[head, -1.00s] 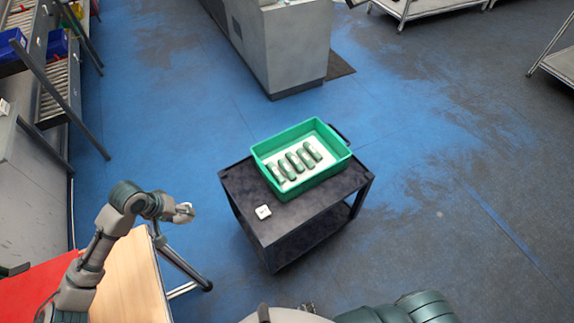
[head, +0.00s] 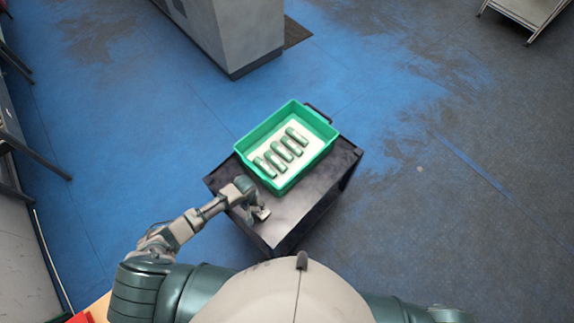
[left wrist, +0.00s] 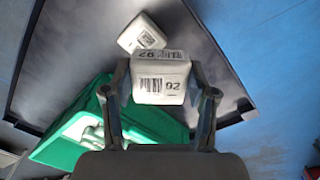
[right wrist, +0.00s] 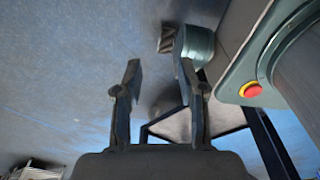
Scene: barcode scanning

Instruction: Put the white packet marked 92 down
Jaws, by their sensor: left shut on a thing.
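The white packet (left wrist: 160,85) sits between the fingers of my left gripper (left wrist: 160,72) in the left wrist view. Its faces carry black barcodes and a number that looks like 92. My left gripper (head: 257,206) is shut on it, over the near left part of the dark cart top (head: 300,207). Whether the packet touches the cart cannot be told. A second white packet (left wrist: 142,35) with a barcode lies on the cart just beyond the held one. My right gripper (right wrist: 158,75) is open and empty in the right wrist view.
A green crate (head: 325,130) with several dark green-and-silver items stands on the cart; its edge also shows in the left wrist view (left wrist: 75,125). The cart top's near right part is bare. A grey cabinet (head: 225,35) stands behind on the blue floor.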

